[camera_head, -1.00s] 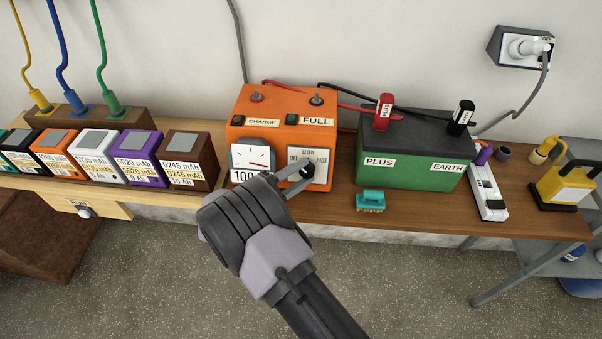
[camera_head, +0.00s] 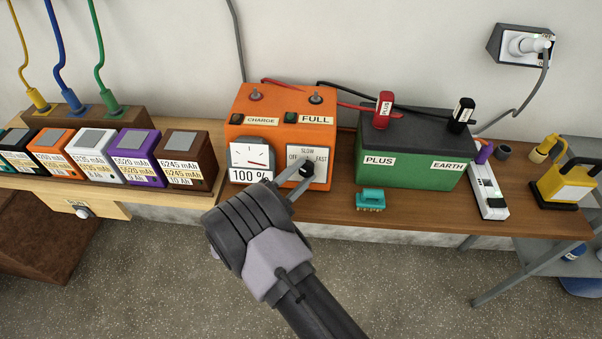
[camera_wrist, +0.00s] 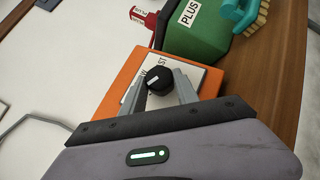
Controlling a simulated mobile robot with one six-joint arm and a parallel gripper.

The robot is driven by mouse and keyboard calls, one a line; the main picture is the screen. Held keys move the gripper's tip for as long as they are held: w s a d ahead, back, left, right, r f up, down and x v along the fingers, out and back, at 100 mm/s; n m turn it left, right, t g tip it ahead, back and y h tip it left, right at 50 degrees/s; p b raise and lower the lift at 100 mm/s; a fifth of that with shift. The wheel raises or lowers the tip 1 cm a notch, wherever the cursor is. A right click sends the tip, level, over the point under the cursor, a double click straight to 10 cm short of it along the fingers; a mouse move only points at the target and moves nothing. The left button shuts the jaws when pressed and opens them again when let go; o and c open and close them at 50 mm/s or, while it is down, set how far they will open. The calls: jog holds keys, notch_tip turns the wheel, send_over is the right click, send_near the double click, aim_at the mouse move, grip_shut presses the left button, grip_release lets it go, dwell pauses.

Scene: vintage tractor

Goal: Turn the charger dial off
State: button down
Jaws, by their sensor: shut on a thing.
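The orange charger (camera_head: 274,119) stands on the bench against the wall. Its white dial plate, marked OFF, SLOW and FAST, is at the lower right of its front, with a black dial knob (camera_head: 306,170) in the middle. My gripper (camera_head: 302,173) reaches up from below and is shut on the knob, one finger on each side. In the wrist view the knob (camera_wrist: 159,82) sits between both fingertips, with a small white mark on its face. The fingers partly cover the plate, and I cannot tell which setting the knob points to. The meter (camera_head: 251,155) reads 100 %.
A green battery (camera_head: 410,165) with red and black clamps stands right of the charger. Several boxed batteries (camera_head: 187,160) stand to the left. A white power strip (camera_head: 487,190) is at the right.

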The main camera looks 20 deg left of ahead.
jog(key=c, duration=0.9)
grip_release()
jog(key=p+v, duration=0.1)
jog(key=v, duration=1.6)
jog(key=shift+s+a+p, duration=0.1)
jog(key=shift+s+p, duration=0.1)
jog(key=shift+p, duration=0.15)
